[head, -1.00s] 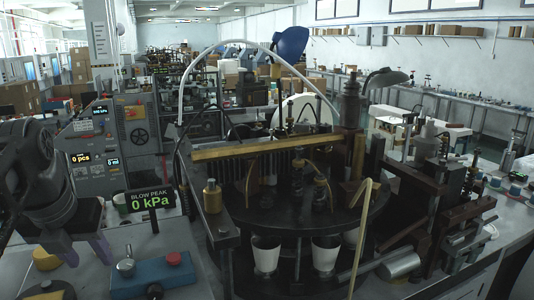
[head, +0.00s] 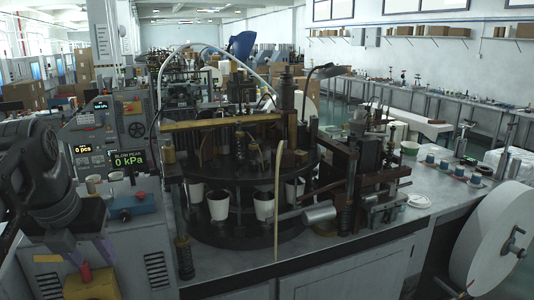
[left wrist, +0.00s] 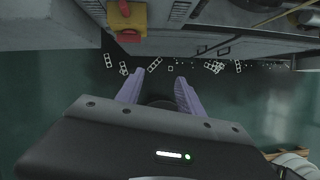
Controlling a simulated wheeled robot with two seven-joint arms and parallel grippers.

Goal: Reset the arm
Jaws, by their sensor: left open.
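My left gripper (head: 84,250) hangs at the lower left of the head view, below my dark arm, with its purple fingers pointing down. In the left wrist view (left wrist: 158,92) the two purple fingers stand apart with nothing between them, over the green floor. The cup forming machine (head: 240,170) fills the middle of the head view. White paper cups (head: 218,206) sit around its dark round table. My right gripper is in neither view.
A yellow box with a red button (head: 86,276) is close to my left gripper; it also shows in the left wrist view (left wrist: 126,20). A blue block (head: 133,203) sits by the gauge display (head: 128,161). A large white roll (head: 490,235) stands at the right.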

